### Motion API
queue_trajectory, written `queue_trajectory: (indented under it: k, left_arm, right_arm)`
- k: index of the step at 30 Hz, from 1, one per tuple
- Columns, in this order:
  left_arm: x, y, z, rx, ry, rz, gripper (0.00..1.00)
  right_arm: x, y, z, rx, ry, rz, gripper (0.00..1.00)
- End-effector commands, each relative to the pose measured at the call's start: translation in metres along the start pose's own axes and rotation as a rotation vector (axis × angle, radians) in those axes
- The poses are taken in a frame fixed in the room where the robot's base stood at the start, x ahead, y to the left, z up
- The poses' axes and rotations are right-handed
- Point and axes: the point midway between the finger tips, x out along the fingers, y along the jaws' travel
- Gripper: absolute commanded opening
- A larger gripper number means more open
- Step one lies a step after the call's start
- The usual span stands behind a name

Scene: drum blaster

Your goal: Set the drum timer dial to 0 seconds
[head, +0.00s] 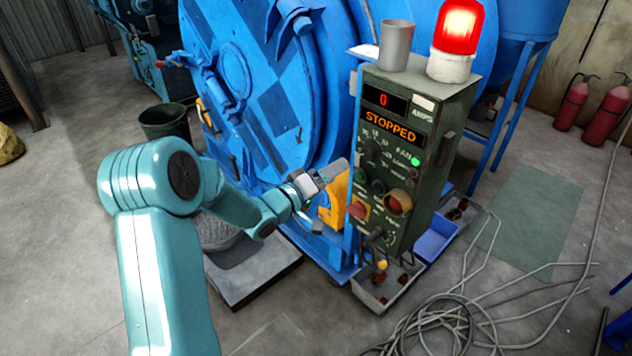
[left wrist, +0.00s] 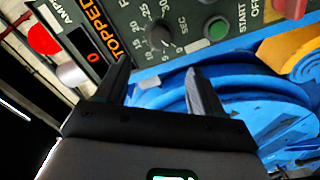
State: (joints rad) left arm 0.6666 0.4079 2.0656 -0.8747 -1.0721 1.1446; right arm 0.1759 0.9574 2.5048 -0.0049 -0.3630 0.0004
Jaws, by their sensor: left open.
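The timer dial (head: 374,147) is a dark round knob on the upper left of the green control panel (head: 425,190), below the orange STOPPED display (head: 390,127). In the left wrist view the dial (left wrist: 162,38) is ringed by white numbers and the word SEC; I cannot tell its exact setting. My left gripper (head: 335,172) is left of the panel, close to its face. In the left wrist view the two dark fingers (left wrist: 157,72) are spread and empty, with the dial beyond and between their tips, apart from them. My right gripper is not in view.
A red display (head: 385,100) reads 0. A green button (left wrist: 216,28) is beside the dial. A lit red beacon (head: 459,28) and a grey cup-like cylinder (head: 396,46) top the box. The blue drum machine (head: 270,90) stands behind my arm. Cables (head: 450,325) lie on the floor.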

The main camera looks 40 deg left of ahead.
Motion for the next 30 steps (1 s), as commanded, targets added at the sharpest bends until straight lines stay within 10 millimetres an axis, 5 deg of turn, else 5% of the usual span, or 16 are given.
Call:
queue_trajectory:
  k: [9, 30]
  left_arm:
    - [-0.048, -0.001, -0.001, 0.0, 0.001, -0.002, 0.68]
    - [-0.044, 0.007, 0.009, -0.004, -0.021, 0.02, 0.68]
  right_arm:
    - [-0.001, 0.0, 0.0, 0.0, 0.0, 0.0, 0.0]
    - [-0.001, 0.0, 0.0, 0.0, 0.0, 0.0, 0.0]
